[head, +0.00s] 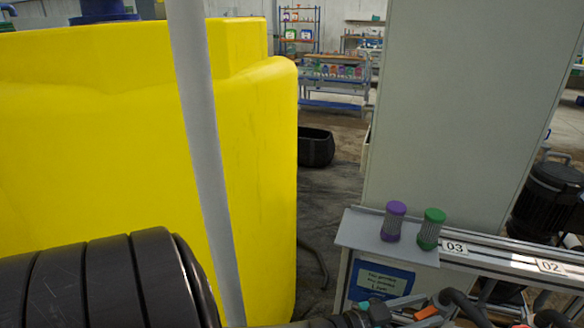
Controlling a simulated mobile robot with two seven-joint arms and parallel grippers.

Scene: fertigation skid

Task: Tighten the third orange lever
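An orange part (425,313), which looks like a lever, shows at the bottom edge below the plate marked 03 (454,247). It is small and partly cut off, so I cannot tell how it is turned. My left gripper (366,315) seems to be at the bottom edge, just left of the orange part. It is mostly cut off by the frame, and I cannot see whether its fingers are apart or touching anything. My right gripper is not in view.
A large yellow tank (130,150) fills the left. A grey cabinet (455,110) stands behind the rail. A purple-capped filter (393,221) and a green-capped filter (430,229) stand on a grey shelf (357,228). A dark hose (462,303) curves below the plates.

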